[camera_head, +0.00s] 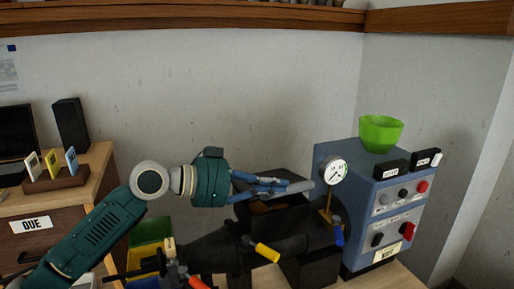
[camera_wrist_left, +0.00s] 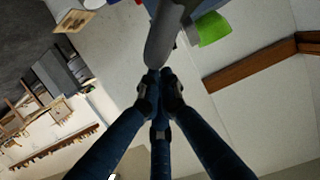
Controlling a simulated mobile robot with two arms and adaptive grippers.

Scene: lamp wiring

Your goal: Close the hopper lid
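The hopper (camera_head: 265,207) is a dark open-topped box on the black machine in the head view, with brown contents inside. A dark panel (camera_head: 285,176), seemingly its lid, stands raised behind the opening. My left gripper (camera_head: 284,186) is above the hopper, its blue fingers drawn together at the tips. A grey rounded bar (camera_head: 302,186) lies at the fingertips; it also shows in the left wrist view (camera_wrist_left: 163,42), right beyond the fingers (camera_wrist_left: 158,78). I cannot tell whether the fingers grip it. My right gripper is not in view.
Yellow-tipped (camera_head: 267,252) and blue-tipped (camera_head: 339,235) handles stick out below. A desk (camera_head: 60,205) is at left.

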